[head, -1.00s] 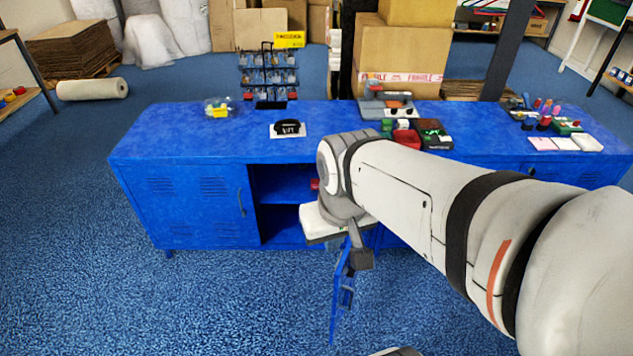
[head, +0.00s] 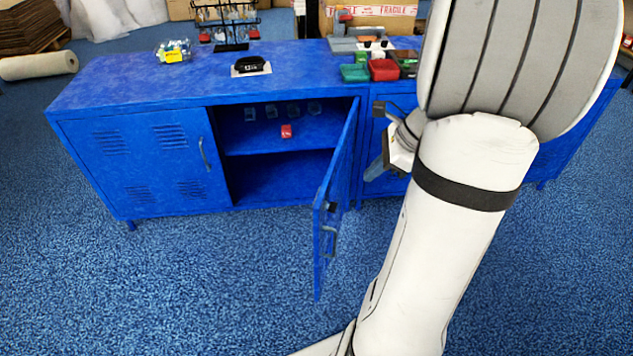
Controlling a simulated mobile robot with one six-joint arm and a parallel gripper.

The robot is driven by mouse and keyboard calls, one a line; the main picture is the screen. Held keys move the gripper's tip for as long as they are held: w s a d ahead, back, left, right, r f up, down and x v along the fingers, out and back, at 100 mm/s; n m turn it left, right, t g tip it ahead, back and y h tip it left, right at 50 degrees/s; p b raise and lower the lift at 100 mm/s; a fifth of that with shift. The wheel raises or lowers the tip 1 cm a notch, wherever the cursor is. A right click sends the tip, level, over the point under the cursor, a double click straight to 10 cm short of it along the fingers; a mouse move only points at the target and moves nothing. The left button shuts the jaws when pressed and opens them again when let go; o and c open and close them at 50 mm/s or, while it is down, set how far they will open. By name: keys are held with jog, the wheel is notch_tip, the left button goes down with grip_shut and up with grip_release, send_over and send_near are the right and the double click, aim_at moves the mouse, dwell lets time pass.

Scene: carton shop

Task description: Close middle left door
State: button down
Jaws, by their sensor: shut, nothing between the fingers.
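The open door (head: 338,195) of the blue cabinet is swung out toward me, hinged at the right side of the open compartment (head: 275,170). Its handle (head: 328,243) shows near the free edge. My gripper (head: 374,172) is to the right of the door, in front of the cabinet front, partly hidden by my arm. It looks shut and empty, and a gap shows between it and the door.
The left door (head: 150,165) is shut. A small red item (head: 286,131) sits on the compartment's shelf (head: 255,140). Goods stand on the cabinet top (head: 130,80), including a red box (head: 383,70). The carpet in front is clear.

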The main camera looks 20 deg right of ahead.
jog(key=f, duration=0.1)
jog(key=m+b, duration=0.1)
jog(key=b, duration=0.3)
send_near(335, 206)
notch_tip(335, 206, down, 4)
jog(key=a, duration=0.1)
jog(key=shift+w+a+f+b, duration=0.2)
jog(key=shift+w+a+f, duration=0.05)
jog(key=shift+w+a, duration=0.3)
jog(key=shift+w+a+f+b, duration=0.2)
jog(key=shift+w+a+f, duration=0.05)
jog(key=shift+w+a, duration=0.25)
jog(key=shift+w+a+f, duration=0.2)
jog(key=shift+w+a, duration=0.1)
jog(key=shift+a, duration=0.25)
